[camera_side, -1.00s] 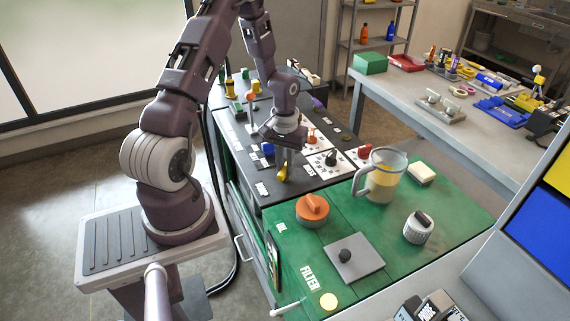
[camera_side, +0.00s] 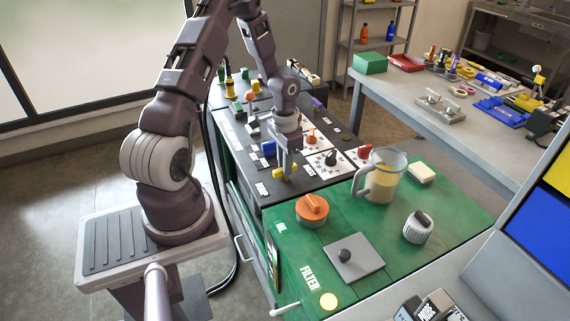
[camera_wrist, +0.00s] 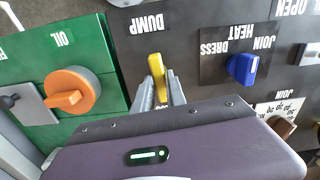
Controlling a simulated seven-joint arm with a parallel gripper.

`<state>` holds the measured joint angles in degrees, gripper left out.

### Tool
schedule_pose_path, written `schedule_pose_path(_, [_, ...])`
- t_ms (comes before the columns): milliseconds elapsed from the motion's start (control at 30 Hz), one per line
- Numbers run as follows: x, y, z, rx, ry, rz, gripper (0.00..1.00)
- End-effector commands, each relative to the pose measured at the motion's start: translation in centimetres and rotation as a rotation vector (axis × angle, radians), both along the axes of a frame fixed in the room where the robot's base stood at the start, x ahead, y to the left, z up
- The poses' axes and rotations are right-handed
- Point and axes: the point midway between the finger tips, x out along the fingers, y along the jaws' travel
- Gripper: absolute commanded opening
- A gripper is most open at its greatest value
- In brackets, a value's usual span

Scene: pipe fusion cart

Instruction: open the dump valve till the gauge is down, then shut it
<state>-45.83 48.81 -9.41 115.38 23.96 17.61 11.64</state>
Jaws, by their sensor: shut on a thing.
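The dump valve's yellow handle (camera_side: 279,174) is on the dark panel of the cart, near its front left edge. In the wrist view the yellow handle (camera_wrist: 156,66) stands beside the upside-down word DUMP. My gripper (camera_side: 286,162) points down at it and is shut on it. In the wrist view the two grey fingers of my gripper (camera_wrist: 161,93) lie on either side of the handle. The fingers hide part of the handle and its base. I cannot make out a gauge or its reading in either view.
A blue knob (camera_wrist: 242,67) marked JOIN HEAT DRESS is close by. An orange knob (camera_side: 312,208) sits on the green top in front, with a clear jug (camera_side: 382,176) to its right. A red knob (camera_side: 365,151) stands at the panel's right side.

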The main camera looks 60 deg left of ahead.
Motion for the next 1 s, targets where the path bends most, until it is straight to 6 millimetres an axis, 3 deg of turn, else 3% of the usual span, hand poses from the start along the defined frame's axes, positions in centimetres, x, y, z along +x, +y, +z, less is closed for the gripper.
schedule_pose_path(500, [-0.1,0.0,0.0,0.000,0.001,-0.017,0.00])
schedule_pose_path(533, [-0.1,0.0,0.0,0.000,0.001,-0.017,0.20])
schedule_pose_path(633, [0.0,0.0,0.0,0.000,0.001,-0.017,0.38])
schedule_pose_path(900, [0.0,0.0,0.0,0.000,0.000,-0.017,0.38])
schedule_pose_path(1000, [0.1,0.1,1.0,0.002,-0.002,-0.016,0.38])
